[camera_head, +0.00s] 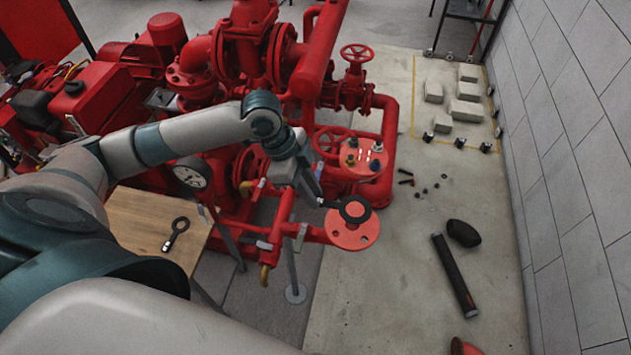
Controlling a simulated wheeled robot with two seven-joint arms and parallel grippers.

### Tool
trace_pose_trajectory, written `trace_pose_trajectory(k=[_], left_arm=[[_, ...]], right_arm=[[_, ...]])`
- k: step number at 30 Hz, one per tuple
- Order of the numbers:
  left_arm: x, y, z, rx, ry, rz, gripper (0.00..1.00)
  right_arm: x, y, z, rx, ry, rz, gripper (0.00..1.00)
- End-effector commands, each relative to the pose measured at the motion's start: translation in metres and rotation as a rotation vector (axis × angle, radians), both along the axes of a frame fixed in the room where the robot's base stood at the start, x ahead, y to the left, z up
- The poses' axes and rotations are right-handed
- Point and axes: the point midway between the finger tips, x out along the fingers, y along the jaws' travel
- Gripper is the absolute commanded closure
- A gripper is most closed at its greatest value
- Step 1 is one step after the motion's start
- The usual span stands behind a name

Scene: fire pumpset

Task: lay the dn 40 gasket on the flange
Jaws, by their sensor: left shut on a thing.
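My left gripper (318,200) is shut on the tab of a black ring gasket (344,215). The gasket is held out flat to the right of the fingers. In the picture it overlaps the upper part of the round red flange (353,237) at the end of a red pipe. I cannot tell whether it touches the flange face or hovers above it. The flange's bolt holes show around its near edge. A second dark ring gasket with a tab (169,243) lies on the wooden table. My right gripper is not in view.
The wooden table (135,220) stands at the left. Red pump pipework and a handwheel valve (357,53) lie behind the flange. On the floor to the right are a black cylinder (453,273), a dark object (463,233), small loose parts and pale blocks (466,110).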

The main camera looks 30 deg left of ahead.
Motion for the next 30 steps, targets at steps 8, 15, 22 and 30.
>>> trace_pose_trajectory(k=[8, 15, 22, 30], left_arm=[[0.000, 0.000, 0.000, 0.000, -0.001, 0.001, 1.00], [0.000, 0.000, 0.002, -0.002, -0.002, 0.002, 1.00], [0.000, 0.001, -0.012, -0.004, -0.003, 0.002, 1.00], [0.000, 0.001, -0.034, -0.003, -0.003, 0.002, 1.00]], right_arm=[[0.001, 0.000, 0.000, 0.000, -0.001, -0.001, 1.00], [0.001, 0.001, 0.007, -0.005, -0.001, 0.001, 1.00], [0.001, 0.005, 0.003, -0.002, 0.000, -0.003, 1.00], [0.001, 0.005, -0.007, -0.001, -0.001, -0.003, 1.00]])
